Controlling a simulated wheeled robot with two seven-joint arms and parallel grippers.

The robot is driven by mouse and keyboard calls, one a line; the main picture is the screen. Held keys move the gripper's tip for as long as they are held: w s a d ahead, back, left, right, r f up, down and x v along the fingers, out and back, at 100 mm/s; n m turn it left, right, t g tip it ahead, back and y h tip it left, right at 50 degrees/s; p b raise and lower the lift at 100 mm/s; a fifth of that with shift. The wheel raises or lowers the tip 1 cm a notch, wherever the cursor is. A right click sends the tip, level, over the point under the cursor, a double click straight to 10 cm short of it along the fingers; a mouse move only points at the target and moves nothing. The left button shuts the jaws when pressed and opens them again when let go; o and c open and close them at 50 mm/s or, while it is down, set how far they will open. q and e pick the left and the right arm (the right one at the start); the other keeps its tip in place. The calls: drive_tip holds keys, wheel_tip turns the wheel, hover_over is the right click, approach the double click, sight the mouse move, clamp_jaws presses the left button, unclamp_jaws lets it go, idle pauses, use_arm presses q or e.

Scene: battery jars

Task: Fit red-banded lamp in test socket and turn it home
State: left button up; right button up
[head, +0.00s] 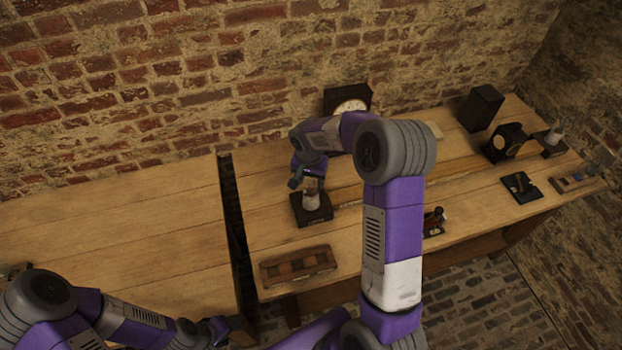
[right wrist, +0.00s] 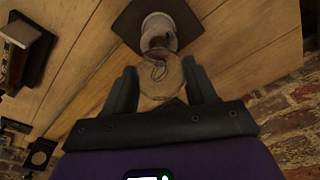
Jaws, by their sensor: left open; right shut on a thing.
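The lamp, a clear glass bulb (right wrist: 163,82) with a reddish part near its base, stands between the fingers of my right gripper (right wrist: 160,72) in the right wrist view. Its lower end is at a pale round socket (right wrist: 158,28) on a dark square base (right wrist: 128,22). I cannot tell how deep it sits. In the head view my right gripper (head: 303,180) is shut on the lamp (head: 312,187) above the dark base (head: 322,214), and the lamp looks about upright. My left gripper (head: 216,328) is open and empty, low at the left near the bench's front edge.
A wooden rack (head: 298,266) lies at the front of the bench. A dial instrument (head: 350,105) stands by the wall. A dark box (head: 482,107) and other small apparatus (head: 506,143) stand at the right. A gap (head: 234,215) parts the two benches; the left one is mostly bare.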

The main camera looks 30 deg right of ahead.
drive_tip(key=shift+f+m+b, duration=0.15)
drive_tip(key=shift+m+b, duration=0.45)
drive_tip(key=shift+m, duration=0.3)
drive_tip(key=shift+m+g+b, duration=0.3)
drive_tip(key=shift+m+b, duration=0.1)
drive_tip(key=shift+m, duration=1.9)
drive_tip(key=shift+m+g, duration=0.3)
drive_tip(key=shift+m, duration=0.9)
drive_tip(key=m, duration=0.4)
drive_tip(key=shift+p, duration=0.3)
